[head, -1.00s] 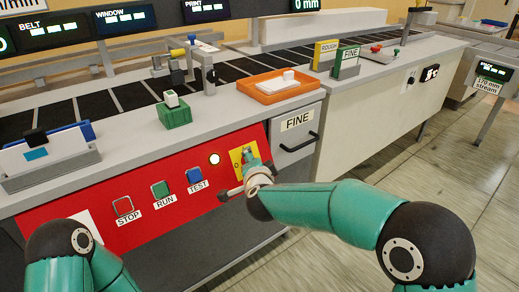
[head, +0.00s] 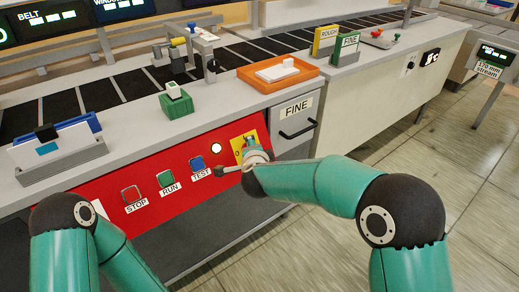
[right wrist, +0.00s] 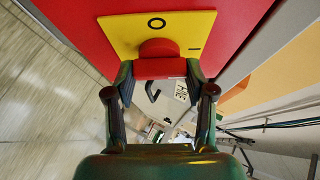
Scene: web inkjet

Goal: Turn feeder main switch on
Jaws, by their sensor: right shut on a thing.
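The feeder main switch is a red knob (right wrist: 158,48) on a yellow plate (right wrist: 120,32) with a circle mark and a bar mark. The plate (head: 237,134) also shows on the red panel in the head view, partly hidden by my right gripper (head: 247,148). In the right wrist view my right gripper (right wrist: 160,70) has its fingers on both sides of the knob and is shut on it. The circle mark is above the knob and the bar mark to its right. My left arm shows at the lower left of the head view; its gripper is out of view.
The red panel (head: 108,221) carries the STOP (head: 131,193), RUN (head: 165,179) and TEST (head: 197,163) buttons and a lit white lamp (head: 216,149). Right of it is a grey FINE drawer (head: 290,145) with a black handle. An orange tray (head: 253,80) stands on the counter above.

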